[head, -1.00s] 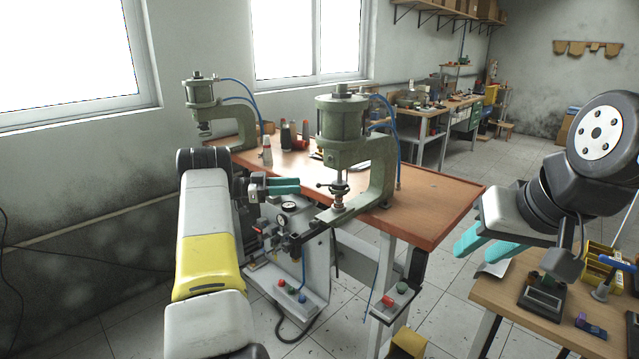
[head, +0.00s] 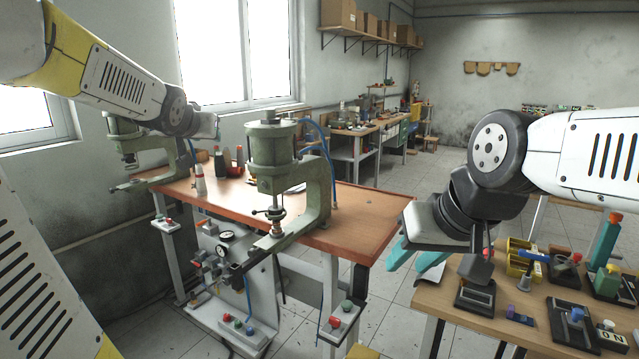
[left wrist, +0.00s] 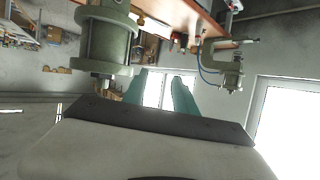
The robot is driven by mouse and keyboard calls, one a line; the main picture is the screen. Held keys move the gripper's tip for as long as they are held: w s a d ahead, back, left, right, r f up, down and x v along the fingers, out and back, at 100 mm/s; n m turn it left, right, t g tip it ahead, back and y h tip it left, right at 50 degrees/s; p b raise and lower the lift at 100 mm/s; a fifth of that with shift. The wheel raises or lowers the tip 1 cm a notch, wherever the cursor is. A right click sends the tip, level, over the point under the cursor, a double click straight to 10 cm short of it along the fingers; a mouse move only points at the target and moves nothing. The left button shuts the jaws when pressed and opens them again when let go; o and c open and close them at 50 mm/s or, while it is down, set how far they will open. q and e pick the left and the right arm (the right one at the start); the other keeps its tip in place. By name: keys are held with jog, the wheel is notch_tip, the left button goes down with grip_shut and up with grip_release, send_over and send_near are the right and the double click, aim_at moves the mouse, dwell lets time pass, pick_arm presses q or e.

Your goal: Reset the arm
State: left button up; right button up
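My left arm is raised at the upper left of the head view. Its gripper is mostly hidden behind the wrist there. In the left wrist view the two teal fingers of my left gripper (left wrist: 160,93) stand apart with nothing between them. My right gripper (head: 413,257) hangs at the right of the head view, teal fingers apart and empty, pointing down-left beside the right-hand table. The near green press (head: 275,160) stands upright on the wooden bench (head: 365,226). The far green press (head: 127,145) is partly covered by my left arm.
Bottles (head: 199,180) stand on the bench between the presses. Button boxes (head: 340,318) and a gauge panel (head: 226,252) are at its front. The right-hand table (head: 428,301) holds a yellow organizer (head: 519,258) and several small fixtures. Tiled floor (head: 398,290) is open between the tables.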

pick_arm(q)
jog(key=s+d+f+g+h, duration=0.1)
jog(key=s+d+f, duration=0.3)
jog(key=s, duration=0.5)
jog(key=s+d+f+g+h, duration=0.1)
jog(key=s+d+f+g, duration=0.3)
jog(key=s, duration=0.6)
jog(key=s+d+f+g+h, duration=0.1)
jog(key=s+d+f, duration=0.3)
jog(key=s, duration=0.5)
notch_tip(320, 180, down, 2)
jog(key=shift+s+m+g, duration=0.15)
jog(key=shift+m+g, duration=0.25)
jog(key=shift+g, duration=0.3)
